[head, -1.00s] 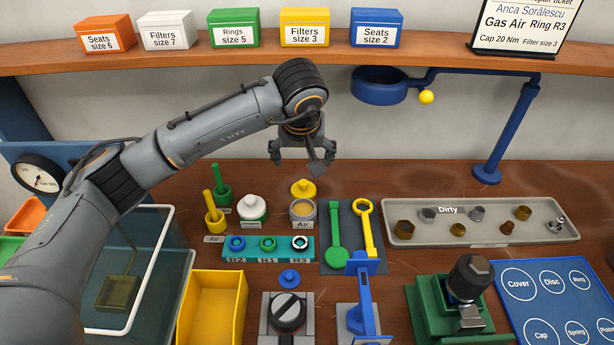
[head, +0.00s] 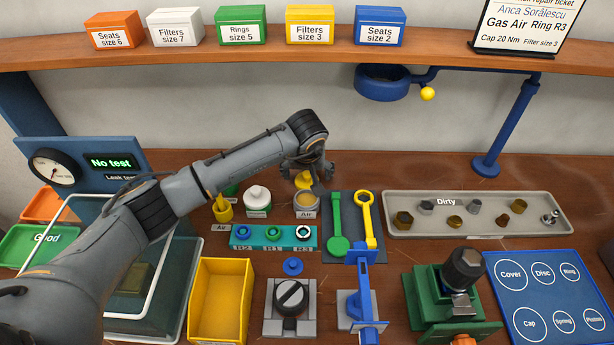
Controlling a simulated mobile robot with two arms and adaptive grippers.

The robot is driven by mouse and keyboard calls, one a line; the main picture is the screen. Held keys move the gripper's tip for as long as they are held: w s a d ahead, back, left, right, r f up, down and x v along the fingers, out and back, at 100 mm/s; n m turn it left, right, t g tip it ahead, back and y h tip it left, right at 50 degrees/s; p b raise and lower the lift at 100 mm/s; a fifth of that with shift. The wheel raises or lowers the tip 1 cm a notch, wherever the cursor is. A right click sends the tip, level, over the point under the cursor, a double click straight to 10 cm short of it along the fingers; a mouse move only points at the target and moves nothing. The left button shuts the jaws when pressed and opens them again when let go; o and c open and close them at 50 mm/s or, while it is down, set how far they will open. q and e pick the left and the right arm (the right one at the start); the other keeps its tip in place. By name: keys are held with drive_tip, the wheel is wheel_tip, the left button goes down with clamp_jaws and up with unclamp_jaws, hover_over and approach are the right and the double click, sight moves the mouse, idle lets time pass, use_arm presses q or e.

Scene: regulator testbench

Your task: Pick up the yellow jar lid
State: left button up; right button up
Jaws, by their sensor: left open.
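The yellow jar lid (head: 304,180) sits behind the open jar (head: 306,201) labelled Air, at the back middle of the bench. My left gripper (head: 310,182) is low at the lid, with open fingers that partly cover it. I cannot tell whether the fingers touch the lid. My right gripper is not in view.
A white-lidded jar (head: 257,198) and a yellow cup (head: 222,209) stand left of the lid. Green and yellow wrenches (head: 365,215) lie on a dark mat to the right. A teal ring holder (head: 273,238) is in front. The grey Dirty tray (head: 480,228) is farther right.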

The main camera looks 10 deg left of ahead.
use_arm(q)
drive_tip(key=shift+s, duration=0.1)
drive_tip(key=c, duration=0.9)
